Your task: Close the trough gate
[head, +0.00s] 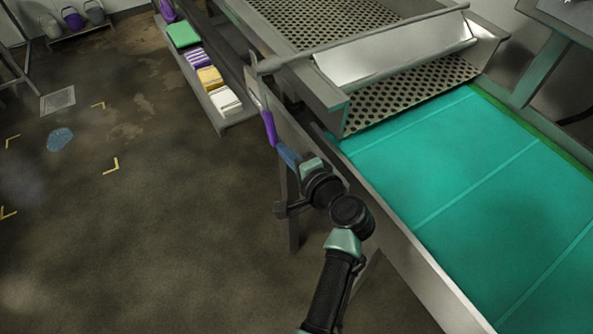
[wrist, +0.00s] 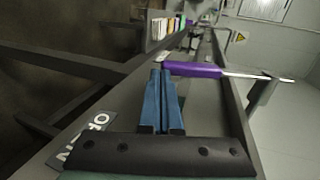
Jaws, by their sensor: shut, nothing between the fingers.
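The trough gate (head: 395,55) is a shiny metal flap hung from a rod across the perforated trough. It is tilted, with perforated floor showing on both sides of it. At the rod's left end a lever hangs down the trough's outer side, ending in a purple handle (head: 269,128). In the wrist view the purple handle (wrist: 195,69) lies across, just beyond my fingertips, with its metal shaft to the right. My gripper (head: 281,150) has blue fingers, shut and empty, just below the handle's end; the fingers also show in the wrist view (wrist: 160,78). I cannot tell whether they touch the handle.
A plate marked OPEN (wrist: 88,138) is on the trough side. A green belt (head: 470,190) runs from the trough toward the lower right. A low shelf (head: 232,116) with folded cloths stands behind the lever.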

